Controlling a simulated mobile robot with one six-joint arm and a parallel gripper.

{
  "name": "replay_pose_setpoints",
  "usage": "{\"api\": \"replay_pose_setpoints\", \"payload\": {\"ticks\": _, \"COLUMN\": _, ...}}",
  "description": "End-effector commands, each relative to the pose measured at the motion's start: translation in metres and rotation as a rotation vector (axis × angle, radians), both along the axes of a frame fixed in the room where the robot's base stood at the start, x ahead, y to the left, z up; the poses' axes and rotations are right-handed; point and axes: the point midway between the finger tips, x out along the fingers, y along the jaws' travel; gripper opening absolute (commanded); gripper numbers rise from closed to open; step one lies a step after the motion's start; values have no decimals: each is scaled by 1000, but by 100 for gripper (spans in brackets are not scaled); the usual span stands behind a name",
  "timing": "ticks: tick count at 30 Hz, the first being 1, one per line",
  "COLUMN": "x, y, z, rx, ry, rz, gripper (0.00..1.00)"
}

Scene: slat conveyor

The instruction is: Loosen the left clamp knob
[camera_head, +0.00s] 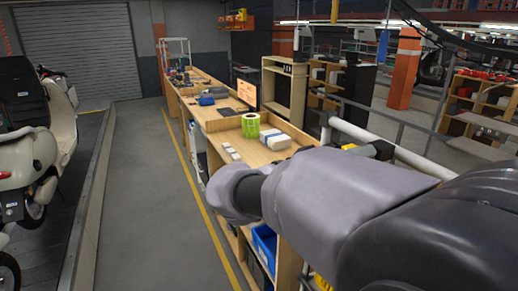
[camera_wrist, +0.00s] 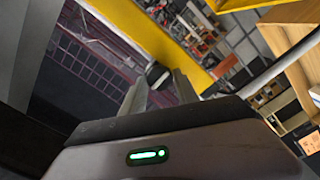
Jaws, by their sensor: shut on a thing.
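In the wrist view, my gripper (camera_wrist: 161,84) reaches away from the camera, with its two grey fingers on either side of a small dark knob (camera_wrist: 157,74) with a pale edge. The fingers are shut on this knob, and their tips hide part of it. The knob sits by the lower edge of a yellow beam (camera_wrist: 150,32). I cannot tell which way the knob is turned or how tight it is. In the camera_head view, my grey-covered arm fills the lower right; the gripper and the knob do not show there.
In the camera_head view, a wooden workbench (camera_head: 216,118) runs into the distance, with a green roll (camera_head: 250,126) on it. A blue bin (camera_head: 264,243) is below it. A cream scooter (camera_head: 32,160) stands at the left. The grey floor aisle (camera_head: 150,185) between is clear.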

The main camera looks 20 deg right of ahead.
Motion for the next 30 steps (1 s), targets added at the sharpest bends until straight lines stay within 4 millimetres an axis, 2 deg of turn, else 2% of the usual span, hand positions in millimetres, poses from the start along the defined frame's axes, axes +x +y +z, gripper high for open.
{"api": "replay_pose_setpoints", "payload": {"ticks": 11, "x": 0, "y": 0, "z": 2, "rx": -11, "ry": 145, "rz": 0, "gripper": 0}}
{"api": "replay_pose_setpoints", "payload": {"ticks": 30, "x": 0, "y": 0, "z": 5, "rx": -58, "ry": 742, "rz": 0, "gripper": 0}}
